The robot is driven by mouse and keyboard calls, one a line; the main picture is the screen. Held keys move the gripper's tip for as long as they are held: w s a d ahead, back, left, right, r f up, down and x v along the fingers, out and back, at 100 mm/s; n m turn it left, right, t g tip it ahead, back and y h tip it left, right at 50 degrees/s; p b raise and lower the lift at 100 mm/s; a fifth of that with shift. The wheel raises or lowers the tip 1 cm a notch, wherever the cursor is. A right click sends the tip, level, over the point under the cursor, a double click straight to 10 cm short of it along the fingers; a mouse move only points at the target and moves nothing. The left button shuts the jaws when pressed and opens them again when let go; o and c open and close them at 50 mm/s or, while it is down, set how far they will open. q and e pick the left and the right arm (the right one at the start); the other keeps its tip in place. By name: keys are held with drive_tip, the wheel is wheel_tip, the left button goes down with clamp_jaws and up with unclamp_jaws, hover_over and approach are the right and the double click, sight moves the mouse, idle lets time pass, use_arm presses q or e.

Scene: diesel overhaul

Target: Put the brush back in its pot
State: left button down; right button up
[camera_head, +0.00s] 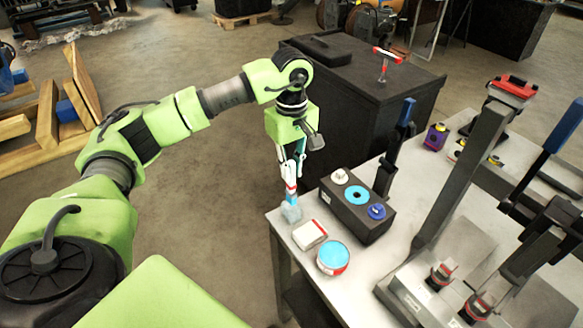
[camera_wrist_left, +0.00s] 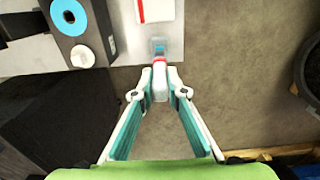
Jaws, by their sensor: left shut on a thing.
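My left gripper (camera_head: 292,166) points down over the near left corner of the table. Its fingers are shut on the brush, a slim piece with a white handle (camera_wrist_left: 159,82) and a red band (camera_head: 291,184). In the left wrist view the brush sits between the two fingertips (camera_wrist_left: 160,92). Its lower, bluish end meets a pale, see-through piece (camera_head: 291,213) at the table corner. I cannot tell whether that piece is the pot, or how deep the brush reaches into it. My right gripper is out of view.
A white block (camera_head: 309,235) and a round tin with a light blue top (camera_head: 332,257) stand close by. A black box (camera_head: 358,215) with white, cyan and blue round parts lies behind them. A dark cabinet (camera_head: 390,110) stands beyond. Floor is open left of the table.

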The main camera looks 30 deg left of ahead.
sight(292, 186)
use_arm(q)
drive_tip(key=shift+f, duration=0.1)
drive_tip(key=shift+f+b, duration=0.8)
drive_tip(key=shift+f, duration=0.05)
drive_tip(key=shift+f+b, duration=1.2)
drive_tip(key=shift+f, duration=0.3)
drive_tip(key=shift+f+b, duration=0.65)
drive_tip(key=shift+f, duration=0.1)
drive_tip(key=c, duration=1.9)
unclamp_jaws()
wheel_tip(292, 186, up, 12)
drive_tip(key=shift+r, duration=0.1)
